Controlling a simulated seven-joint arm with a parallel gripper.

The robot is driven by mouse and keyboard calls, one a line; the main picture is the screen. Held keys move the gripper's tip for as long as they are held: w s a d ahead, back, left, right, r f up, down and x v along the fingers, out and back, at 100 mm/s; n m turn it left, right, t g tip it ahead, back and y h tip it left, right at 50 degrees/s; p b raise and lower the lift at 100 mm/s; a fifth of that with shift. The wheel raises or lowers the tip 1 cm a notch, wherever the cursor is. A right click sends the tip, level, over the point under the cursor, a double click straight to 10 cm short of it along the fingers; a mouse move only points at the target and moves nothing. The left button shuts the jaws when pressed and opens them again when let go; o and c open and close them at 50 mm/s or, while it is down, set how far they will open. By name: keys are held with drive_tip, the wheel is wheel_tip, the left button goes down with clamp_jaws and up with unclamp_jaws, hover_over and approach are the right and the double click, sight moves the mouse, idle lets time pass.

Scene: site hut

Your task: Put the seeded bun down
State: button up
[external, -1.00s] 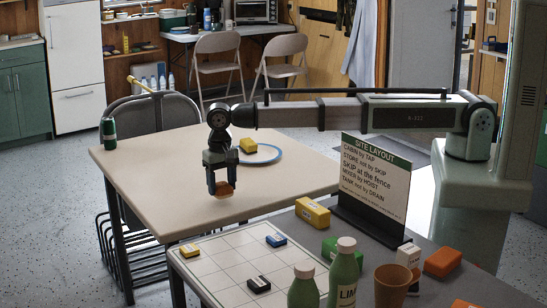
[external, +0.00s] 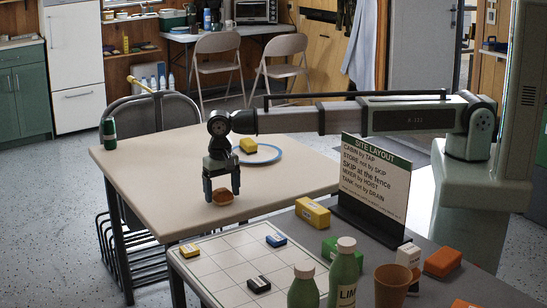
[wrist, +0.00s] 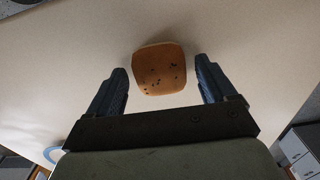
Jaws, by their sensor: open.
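The seeded bun (external: 222,196) is small and orange-brown and sits on the light tabletop (external: 150,180), close to the table's near edge. In the wrist view the bun (wrist: 160,69) shows dark specks on its face. My gripper (external: 222,193) is directly over the bun, pointing down, with its blue fingers apart. In the wrist view my gripper (wrist: 160,85) has one finger on each side of the bun, with a clear gap at both sides.
A dark green bottle (external: 109,133) is at the table's left corner. In front, a grey table holds a white grid board (external: 225,270), bottles, blocks and a sign (external: 374,183).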

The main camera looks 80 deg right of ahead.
sight(222, 189)
drive_tip(key=shift+r, duration=0.15)
wheel_tip(222, 189, up, 12)
idle(0.6)
drive_tip(key=shift+d, duration=0.1)
